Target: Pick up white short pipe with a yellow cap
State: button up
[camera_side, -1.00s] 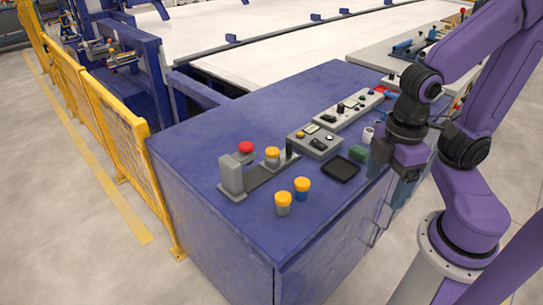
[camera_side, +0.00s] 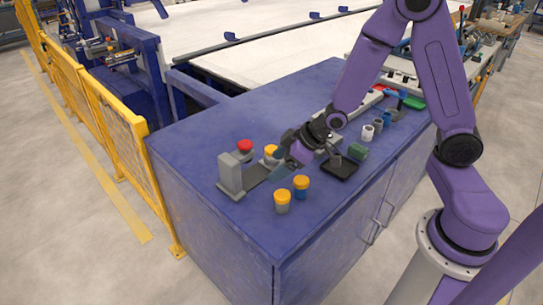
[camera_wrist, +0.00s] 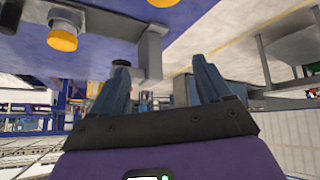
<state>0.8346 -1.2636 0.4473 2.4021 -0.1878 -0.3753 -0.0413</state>
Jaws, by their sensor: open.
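A whitish-grey short pipe with a yellow cap (camera_side: 282,202) stands upright near the front of the blue cabinet top. A blue short pipe with a yellow cap (camera_side: 301,188) stands just right of it. Another yellow-capped piece (camera_side: 270,152) stands at the grey fixture, partly hidden by my gripper. My gripper (camera_side: 281,174) is tilted down to the left, above the cabinet top behind the two front pipes. In the wrist view its fingers (camera_wrist: 163,86) are spread with nothing between them. A yellow-capped piece (camera_wrist: 62,38) shows there at upper left; I cannot tell which one.
The grey fixture (camera_side: 231,177) with a red-topped piece (camera_side: 245,146) stands left of my gripper. A black tray (camera_side: 340,168), a green block (camera_side: 358,152) and a white cup (camera_side: 368,133) lie to the right. The cabinet top (camera_side: 215,245) is clear in front.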

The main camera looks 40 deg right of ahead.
jog(key=w+d+f+m+t, duration=0.2)
jog(key=w+d+f+t, duration=0.15)
jog(key=w+d, duration=0.25)
jog(key=m+t, duration=0.3)
send_near(268, 147)
jog(key=w, duration=0.2)
jog(key=shift+s+a+f+x, duration=0.1)
jog(key=shift+x, duration=1)
jog(key=shift+s+a+f+x, duration=0.1)
jog(key=shift+a+x, duration=0.05)
jog(key=shift+x, duration=1)
jog(key=shift+s+a+f+x, duration=0.1)
jog(key=shift+x, duration=1)
jog(key=c, duration=1)
